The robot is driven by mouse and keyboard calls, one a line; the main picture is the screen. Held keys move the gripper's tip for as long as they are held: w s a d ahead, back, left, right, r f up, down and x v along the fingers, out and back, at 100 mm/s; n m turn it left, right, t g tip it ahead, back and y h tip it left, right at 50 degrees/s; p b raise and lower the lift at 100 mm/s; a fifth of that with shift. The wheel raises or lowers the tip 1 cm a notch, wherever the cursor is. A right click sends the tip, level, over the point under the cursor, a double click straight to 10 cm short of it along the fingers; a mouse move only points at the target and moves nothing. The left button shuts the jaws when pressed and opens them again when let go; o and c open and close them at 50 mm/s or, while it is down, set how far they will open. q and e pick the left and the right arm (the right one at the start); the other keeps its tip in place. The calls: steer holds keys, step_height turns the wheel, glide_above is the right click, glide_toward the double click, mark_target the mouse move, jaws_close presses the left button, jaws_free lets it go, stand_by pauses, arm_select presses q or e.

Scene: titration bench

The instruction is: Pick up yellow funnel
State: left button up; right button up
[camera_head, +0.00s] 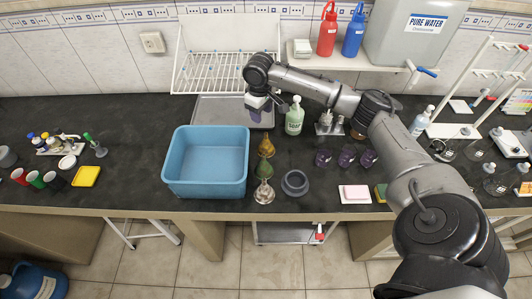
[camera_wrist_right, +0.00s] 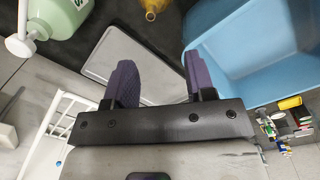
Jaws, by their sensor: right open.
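The yellow funnel (camera_head: 266,147) stands on the dark bench, right of the blue tub, at the back of a short row of funnels. Part of a yellow object, likely this funnel, shows at the top edge of the right wrist view (camera_wrist_right: 153,7). My right gripper (camera_head: 257,113) is above the grey tray, behind the yellow funnel and apart from it. In the right wrist view its purple fingers (camera_wrist_right: 160,77) are spread, with nothing between them. My left gripper is not in view.
The blue tub (camera_head: 205,130) stands left of the funnels. The grey tray (camera_head: 210,112) lies behind.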

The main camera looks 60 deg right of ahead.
mark_target(266, 134)
steer(key=shift+m, duration=0.3)
steer(key=f, duration=0.2)
steer(key=d+f+b, duration=0.1)
steer(key=f, duration=0.4)
steer(key=shift+d+f, duration=0.35)
steer(key=shift+f, duration=0.05)
steer(key=f, duration=0.3)
steer(key=f+b, duration=0.1)
steer(key=shift+s+f, duration=0.15)
steer(key=shift+s, duration=0.15)
steer(key=shift+f, duration=0.5)
steer(key=c, duration=0.8)
